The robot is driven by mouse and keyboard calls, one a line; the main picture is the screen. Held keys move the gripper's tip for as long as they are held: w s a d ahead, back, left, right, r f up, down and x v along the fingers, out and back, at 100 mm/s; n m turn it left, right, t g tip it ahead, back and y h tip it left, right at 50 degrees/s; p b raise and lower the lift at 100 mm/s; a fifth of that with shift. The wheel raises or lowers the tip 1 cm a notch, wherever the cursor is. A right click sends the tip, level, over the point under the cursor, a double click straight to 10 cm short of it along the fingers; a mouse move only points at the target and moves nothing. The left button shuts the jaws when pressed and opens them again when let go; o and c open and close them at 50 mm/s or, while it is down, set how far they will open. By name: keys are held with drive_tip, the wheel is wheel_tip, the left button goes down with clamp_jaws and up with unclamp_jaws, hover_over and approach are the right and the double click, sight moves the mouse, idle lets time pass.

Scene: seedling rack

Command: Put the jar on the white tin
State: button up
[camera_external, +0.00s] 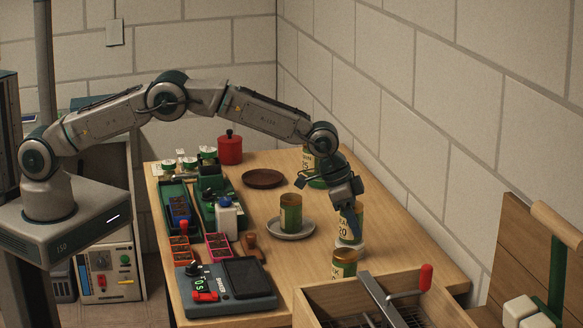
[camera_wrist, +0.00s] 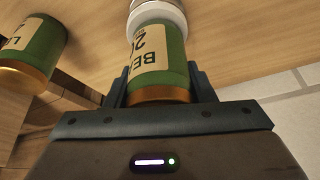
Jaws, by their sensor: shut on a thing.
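My gripper (camera_external: 350,212) is shut on a green jar (camera_external: 357,218) with a cream label and a copper-coloured lid. In the wrist view the jar (camera_wrist: 160,62) stands out between the two fingers, lid end nearest the palm. The white tin (camera_external: 350,245) is directly below the jar near the right side of the table; its pale rim (camera_wrist: 157,14) shows just past the jar's far end in the wrist view. The jar looks upright and lined up over the tin. I cannot tell whether they touch.
A similar jar (camera_external: 344,264) stands close in front, by the wooden crate (camera_external: 325,298). Another jar (camera_external: 291,213) sits on a grey saucer (camera_external: 290,236) to the left. One more jar (camera_external: 308,160) is behind my wrist. A brown dish (camera_external: 263,178) lies farther back.

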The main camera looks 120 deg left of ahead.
drive_tip(key=shift+f, duration=0.15)
drive_tip(key=o, duration=1)
drive_tip(key=shift+o, duration=0.2)
